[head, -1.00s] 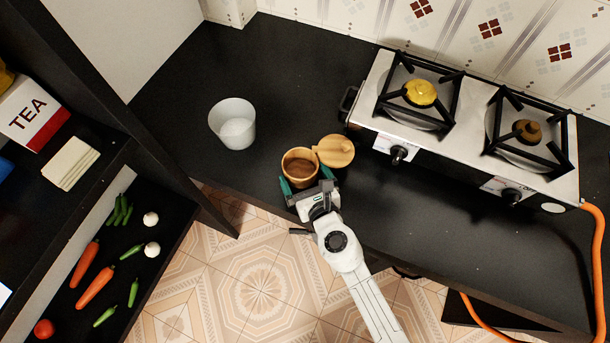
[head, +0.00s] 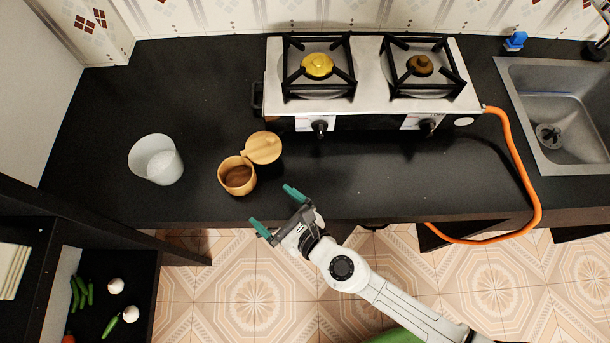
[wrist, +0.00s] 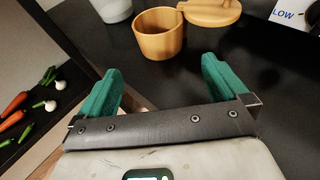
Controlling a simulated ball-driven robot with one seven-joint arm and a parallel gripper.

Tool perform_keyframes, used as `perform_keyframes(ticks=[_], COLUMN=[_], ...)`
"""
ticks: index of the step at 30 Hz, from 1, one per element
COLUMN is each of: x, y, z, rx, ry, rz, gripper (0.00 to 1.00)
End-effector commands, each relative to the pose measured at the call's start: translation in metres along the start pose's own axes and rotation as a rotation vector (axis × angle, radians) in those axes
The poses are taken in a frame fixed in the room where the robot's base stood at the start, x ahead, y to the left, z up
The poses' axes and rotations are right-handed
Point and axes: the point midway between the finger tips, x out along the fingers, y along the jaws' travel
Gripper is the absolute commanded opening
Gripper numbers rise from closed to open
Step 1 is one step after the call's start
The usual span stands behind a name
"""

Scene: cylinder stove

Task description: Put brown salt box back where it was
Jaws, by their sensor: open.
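The brown salt box (head: 238,177) is a small round wooden pot with brown contents. It stands upright on the black counter, left of the middle, near the front edge. Its round wooden lid (head: 263,147) is swung out to its upper right. My gripper (head: 276,208) is open and empty, to the lower right of the box and apart from it, at the counter's front edge. In the wrist view the box (wrist: 160,36) is ahead of the two green fingertips (wrist: 163,85), with nothing between them.
A white cup (head: 156,160) with white contents stands left of the box. The two-burner stove (head: 372,112) is behind to the right, with an orange hose (head: 520,150) and a sink (head: 560,110) beyond. A dark shelf with vegetables (head: 110,295) is at lower left. Counter right of the box is clear.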

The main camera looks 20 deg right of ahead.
Motion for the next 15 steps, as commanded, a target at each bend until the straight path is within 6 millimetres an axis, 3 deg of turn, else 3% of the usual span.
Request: perform_keyframes(ticks=[5, 8, 11, 13, 15], x=[0.000, -0.002, -0.013, -0.032, -0.060], y=[-0.003, -0.025, -0.080, -0.133, -0.183], z=[0.002, 0.014, 0.036, 0.047, 0.045], rx=[0.013, 0.124, 0.401, 0.693, 1.013], ry=[-0.003, -0.031, -0.102, -0.180, -0.267], rz=[-0.009, -0.083, -0.257, -0.428, -0.607], gripper=[1.00, 1.00, 1.00, 1.00, 1.00])
